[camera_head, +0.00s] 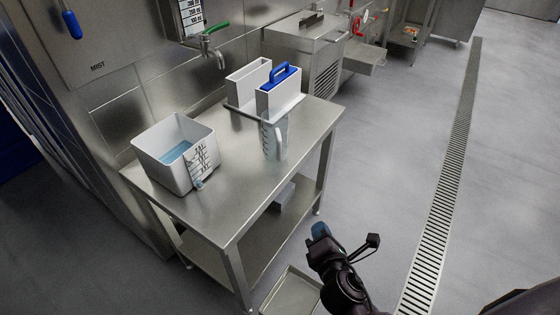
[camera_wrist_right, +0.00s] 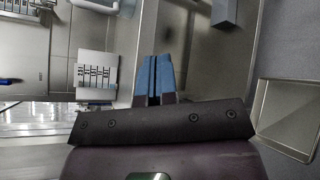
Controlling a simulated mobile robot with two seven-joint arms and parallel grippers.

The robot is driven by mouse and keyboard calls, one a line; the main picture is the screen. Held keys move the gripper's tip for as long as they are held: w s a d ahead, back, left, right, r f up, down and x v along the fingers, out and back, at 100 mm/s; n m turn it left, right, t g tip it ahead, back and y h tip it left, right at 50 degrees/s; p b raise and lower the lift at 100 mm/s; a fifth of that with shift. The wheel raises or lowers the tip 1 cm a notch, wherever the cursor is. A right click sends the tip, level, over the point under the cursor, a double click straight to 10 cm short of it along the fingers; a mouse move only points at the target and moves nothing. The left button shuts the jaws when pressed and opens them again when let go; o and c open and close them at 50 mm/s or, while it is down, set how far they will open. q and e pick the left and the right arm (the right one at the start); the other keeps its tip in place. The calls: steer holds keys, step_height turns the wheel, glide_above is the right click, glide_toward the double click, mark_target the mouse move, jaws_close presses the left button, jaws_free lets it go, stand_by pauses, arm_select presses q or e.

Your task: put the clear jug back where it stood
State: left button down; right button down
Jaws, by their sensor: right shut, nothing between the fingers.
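The clear jug (camera_head: 273,141) stands upright on the steel table (camera_head: 228,205), near its right side and just in front of the white holders. Its handle faces right and it looks empty. My right gripper (camera_head: 320,231) is off the table's front right side, apart from the jug, with its blue fingers together and nothing between them. The closed fingers also show in the right wrist view (camera_wrist_right: 158,77). My left gripper is not in view.
A white graduated tub (camera_head: 176,153) with blue liquid stands on the table's left; it also shows in the wrist view (camera_wrist_right: 96,72). White holders (camera_head: 248,86), one with a blue handle (camera_head: 280,75), stand behind the jug. A tap (camera_head: 212,50) is above. A metal tray (camera_head: 291,292) lies low near my gripper.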

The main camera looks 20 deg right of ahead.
steer(key=w+a+r+n+t, duration=0.2)
steer(key=w+a+r+n, duration=0.3)
steer(key=n, duration=0.6)
glide_toward(280, 155)
steer(key=shift+t, duration=0.3)
steer(key=w, duration=0.3)
steer(key=w+d, duration=0.1)
steer(key=w, duration=0.1)
steer(key=shift+w+f+b, duration=0.25)
steer(key=shift+f+b, duration=0.05)
steer(key=shift+f, duration=0.05)
steer(key=shift+w, duration=0.7)
steer(key=shift+w+d, duration=0.1)
steer(key=shift+w, duration=0.15)
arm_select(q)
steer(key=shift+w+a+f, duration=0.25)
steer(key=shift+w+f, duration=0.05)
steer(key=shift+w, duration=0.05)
